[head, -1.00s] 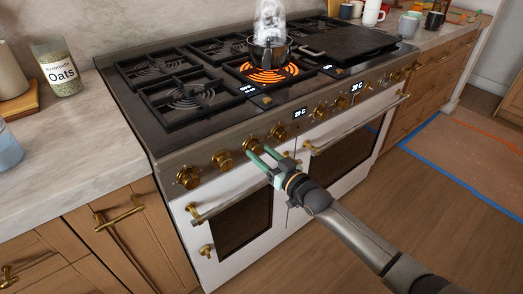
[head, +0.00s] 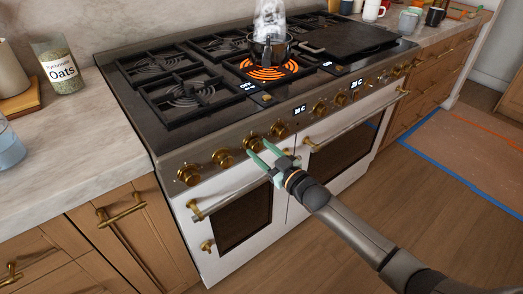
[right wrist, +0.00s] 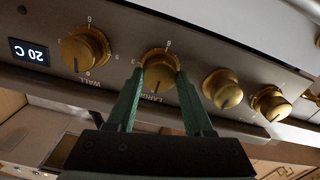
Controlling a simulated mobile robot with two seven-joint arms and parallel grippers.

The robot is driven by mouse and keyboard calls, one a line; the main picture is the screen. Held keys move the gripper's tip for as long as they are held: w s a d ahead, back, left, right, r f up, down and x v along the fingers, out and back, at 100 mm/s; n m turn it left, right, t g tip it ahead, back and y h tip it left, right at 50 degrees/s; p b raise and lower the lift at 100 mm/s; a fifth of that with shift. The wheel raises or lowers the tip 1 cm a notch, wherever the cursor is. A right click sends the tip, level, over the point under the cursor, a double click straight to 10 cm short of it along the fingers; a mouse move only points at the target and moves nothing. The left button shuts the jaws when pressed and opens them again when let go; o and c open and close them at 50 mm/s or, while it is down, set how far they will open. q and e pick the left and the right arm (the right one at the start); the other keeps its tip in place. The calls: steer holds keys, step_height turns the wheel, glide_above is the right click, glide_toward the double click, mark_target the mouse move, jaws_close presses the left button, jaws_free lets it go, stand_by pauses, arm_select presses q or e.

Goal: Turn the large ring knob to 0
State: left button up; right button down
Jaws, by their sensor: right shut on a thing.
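The large ring knob (right wrist: 160,72) is a round brass knob on the range's front panel, with lettering starting "LARG" beside it in the right wrist view. In the head view the knob (head: 252,143) is partly covered by my right gripper (head: 259,149). The right gripper's green fingers (right wrist: 157,78) are shut on the knob, one on each side. My left gripper is not in view.
A similar knob (right wrist: 84,48) with "WALL" lettering and two more brass knobs (right wrist: 222,88) flank it closely. Oven handles (head: 235,196) stick out below. A steaming pot (head: 270,47) stands on a glowing orange burner. An oats jar (head: 58,68) stands on the left counter.

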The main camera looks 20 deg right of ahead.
steer(key=c, duration=0.7)
jaws_free()
steer(key=o, duration=0.3)
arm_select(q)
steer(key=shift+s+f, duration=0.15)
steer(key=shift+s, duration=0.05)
arm_select(e)
steer(key=shift+o, duration=0.5)
steer(key=shift+s, duration=0.1)
arm_select(q)
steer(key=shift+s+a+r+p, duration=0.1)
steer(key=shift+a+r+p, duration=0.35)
steer(key=shift+p, duration=0.35)
arm_select(e)
steer(key=v, duration=1.2)
steer(key=shift+s, duration=0.15)
steer(key=shift+d, duration=0.1)
